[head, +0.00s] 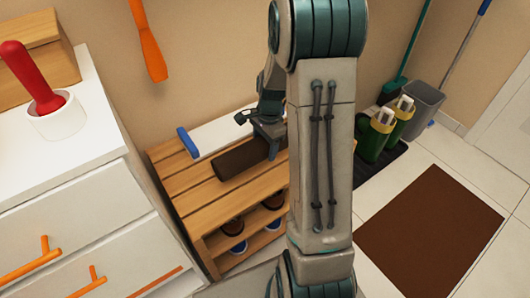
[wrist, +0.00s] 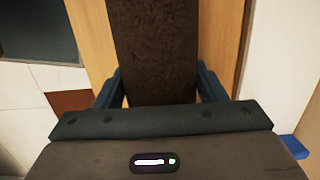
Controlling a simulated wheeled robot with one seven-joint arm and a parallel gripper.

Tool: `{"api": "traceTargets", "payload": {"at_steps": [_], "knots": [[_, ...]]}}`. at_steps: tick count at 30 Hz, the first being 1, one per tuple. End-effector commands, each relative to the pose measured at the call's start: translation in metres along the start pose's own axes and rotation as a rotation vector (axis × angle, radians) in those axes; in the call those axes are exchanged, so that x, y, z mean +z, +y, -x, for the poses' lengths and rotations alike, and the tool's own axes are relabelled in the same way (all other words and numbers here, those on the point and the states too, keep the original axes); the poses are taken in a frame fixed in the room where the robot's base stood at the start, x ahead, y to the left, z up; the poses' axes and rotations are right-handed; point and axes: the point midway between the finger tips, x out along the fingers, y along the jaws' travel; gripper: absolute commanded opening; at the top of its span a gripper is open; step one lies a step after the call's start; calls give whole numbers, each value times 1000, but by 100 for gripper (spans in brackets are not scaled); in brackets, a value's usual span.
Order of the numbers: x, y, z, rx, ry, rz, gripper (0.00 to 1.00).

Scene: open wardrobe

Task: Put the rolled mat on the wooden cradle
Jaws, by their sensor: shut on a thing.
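The rolled mat (head: 238,160) is a dark brown roll, lying level at the top of a slatted wooden rack (head: 185,184). I cannot tell whether it touches the slats. My gripper (head: 268,140) is over the mat's right part and shut on it; my arm hides the mat's right end. In the wrist view the mat (wrist: 153,50) runs up the picture between the two fingers of my gripper (wrist: 160,90). I cannot make out a wooden cradle separate from the rack.
A white piece with a blue end bar (head: 188,142) lies along the rack's back. Shoes (head: 235,235) sit on the lower shelves. A white drawer cabinet (head: 80,220) stands left. Green boots (head: 377,135) stand right, behind a flat brown mat (head: 430,230) on the tiles.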

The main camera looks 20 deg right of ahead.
Motion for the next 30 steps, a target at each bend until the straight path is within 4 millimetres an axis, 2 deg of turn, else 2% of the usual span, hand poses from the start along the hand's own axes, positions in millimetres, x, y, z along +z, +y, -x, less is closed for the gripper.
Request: {"api": "traceTargets", "payload": {"at_steps": [1, 4, 16, 17, 18, 19, 26, 30], "knots": [[-2, 0, -13, 1, -1, 0, 31], [-3, 0, -26, 1, -1, 0, 31], [-4, 0, -30, 0, 0, 1, 31], [-4, 0, -29, 0, 0, 1, 73], [-4, 0, -29, 0, 0, 1, 84], [-4, 0, -29, 0, 0, 1, 86], [-4, 0, -29, 0, 0, 1, 86], [-3, 0, -20, -1, 1, 1, 86]]}}
